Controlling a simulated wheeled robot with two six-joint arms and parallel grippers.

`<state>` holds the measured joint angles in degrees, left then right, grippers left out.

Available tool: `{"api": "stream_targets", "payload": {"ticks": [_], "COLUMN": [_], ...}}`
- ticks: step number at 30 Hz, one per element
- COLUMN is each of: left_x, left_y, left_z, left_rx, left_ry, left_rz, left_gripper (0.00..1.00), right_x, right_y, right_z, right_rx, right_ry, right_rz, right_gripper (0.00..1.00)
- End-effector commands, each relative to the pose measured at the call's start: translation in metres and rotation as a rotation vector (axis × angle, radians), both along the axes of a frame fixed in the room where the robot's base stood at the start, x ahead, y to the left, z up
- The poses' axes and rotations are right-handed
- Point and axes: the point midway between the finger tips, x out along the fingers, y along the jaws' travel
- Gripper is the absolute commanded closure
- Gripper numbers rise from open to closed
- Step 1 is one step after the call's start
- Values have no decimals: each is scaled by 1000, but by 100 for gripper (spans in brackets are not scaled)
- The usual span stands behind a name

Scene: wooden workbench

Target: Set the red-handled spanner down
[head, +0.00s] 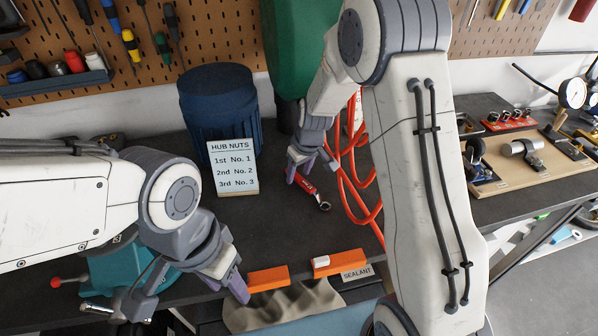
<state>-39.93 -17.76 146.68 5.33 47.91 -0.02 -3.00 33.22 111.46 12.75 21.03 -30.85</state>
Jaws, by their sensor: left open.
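The red-handled spanner (307,186) lies on the dark bench top, its silver end toward the lower right. My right gripper (312,168) is right over the handle's upper end. Its fingers stand apart, one to each side, wider than the handle. Whether the handle's upper end touches a finger is hard to tell. My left gripper (224,284) is open and empty at the bench's front edge, beside an orange block (268,277).
A sign headed HUB NUTS (233,167) leans before a dark blue ribbed bin (219,105). Red coiled hose (356,185) hangs close to the right of the spanner. A second orange block (339,262) and a SEALANT label (357,272) are at the front edge. A teal vise (118,268) stands at left.

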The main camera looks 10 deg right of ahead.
Motion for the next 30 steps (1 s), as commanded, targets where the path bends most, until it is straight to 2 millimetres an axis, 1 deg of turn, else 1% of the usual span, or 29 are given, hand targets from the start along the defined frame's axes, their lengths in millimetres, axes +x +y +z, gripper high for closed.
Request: {"api": "stream_targets", "payload": {"ticks": [4, 6, 8, 15, 18, 21, 25, 30], "left_x": [0, 0, 0, 0, 0, 0, 0, 0], "left_y": [0, 0, 0, 0, 0, 0, 0, 0], "left_z": [6, 1, 0, -7, -8, -9, -10, -10], "left_rx": [0, 0, 0, 0, 0, 0, 0, 0], "left_ry": [0, 0, 0, 0, 0, 0, 0, 0], "left_rz": [0, 0, 0, 0, 0, 0, 0, 0], "left_gripper": [49, 49, 49, 49, 49, 49, 49, 49], "right_x": [0, -1, -4, -17, -22, -26, -29, -33], "right_y": [0, -1, -2, -7, -9, -10, -11, -8], "right_z": [7, 13, 23, 74, 92, 106, 116, 120], "right_rx": [0, 0, 1, 0, 0, 1, 0, 0], "right_ry": [-1, -3, -6, -6, -5, -4, -2, 2], "right_rz": [0, 0, 0, 0, -1, -1, -1, 3], "right_gripper": [43, 43, 43, 43, 43, 43, 43, 43]}}
